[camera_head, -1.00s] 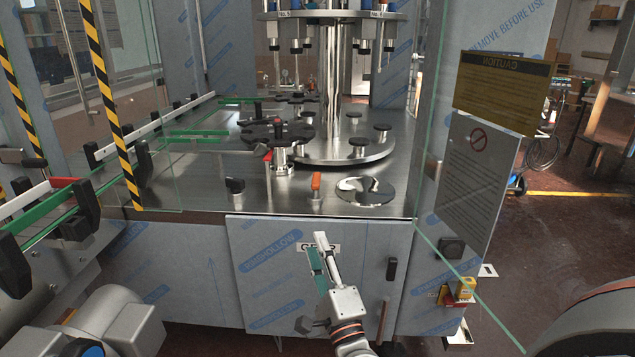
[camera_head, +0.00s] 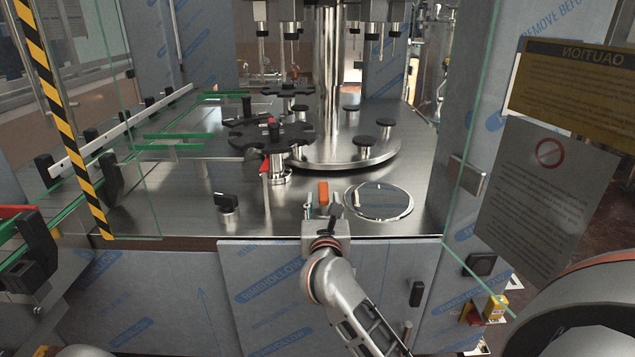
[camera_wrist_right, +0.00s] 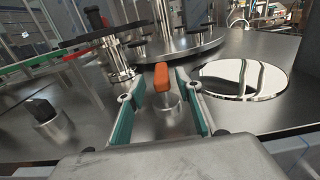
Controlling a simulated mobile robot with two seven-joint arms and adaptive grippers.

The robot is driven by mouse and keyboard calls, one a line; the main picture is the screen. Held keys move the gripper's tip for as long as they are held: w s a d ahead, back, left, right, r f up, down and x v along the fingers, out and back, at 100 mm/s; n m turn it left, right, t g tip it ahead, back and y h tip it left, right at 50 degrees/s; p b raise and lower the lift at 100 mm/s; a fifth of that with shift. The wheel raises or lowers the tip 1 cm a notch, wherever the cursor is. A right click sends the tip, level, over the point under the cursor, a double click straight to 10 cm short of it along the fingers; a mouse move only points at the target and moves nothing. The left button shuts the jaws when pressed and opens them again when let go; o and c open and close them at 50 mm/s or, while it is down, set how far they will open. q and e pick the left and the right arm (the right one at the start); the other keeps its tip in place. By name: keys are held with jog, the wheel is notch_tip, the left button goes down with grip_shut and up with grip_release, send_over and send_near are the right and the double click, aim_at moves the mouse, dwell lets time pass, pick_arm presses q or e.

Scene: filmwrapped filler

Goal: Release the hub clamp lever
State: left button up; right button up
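An orange-handled lever (camera_head: 323,193) stands on a short metal post near the front edge of the steel deck. My right gripper (camera_head: 322,210) is at this front edge, just in front of it. In the right wrist view, my right gripper (camera_wrist_right: 159,88) is open, its teal-padded fingers on either side of the orange lever (camera_wrist_right: 162,76); contact cannot be told. A red lever (camera_head: 264,167) sits on the hub below the black star wheel (camera_head: 270,137), farther back and left. Which lever is the hub clamp one cannot be told. My left gripper is not in view.
A black knob (camera_head: 227,202) stands left of the orange lever, and a round shiny plate (camera_head: 378,201) lies to its right. A glass guard edge and a notice panel (camera_head: 547,195) stand on the right. Green conveyor rails (camera_head: 180,147) run on the left.

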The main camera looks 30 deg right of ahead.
aim_at(323, 186)
jog(key=x, duration=0.7)
jog(key=shift+w+d+r, duration=0.1)
jog(key=shift+d, duration=0.1)
grip_shut()
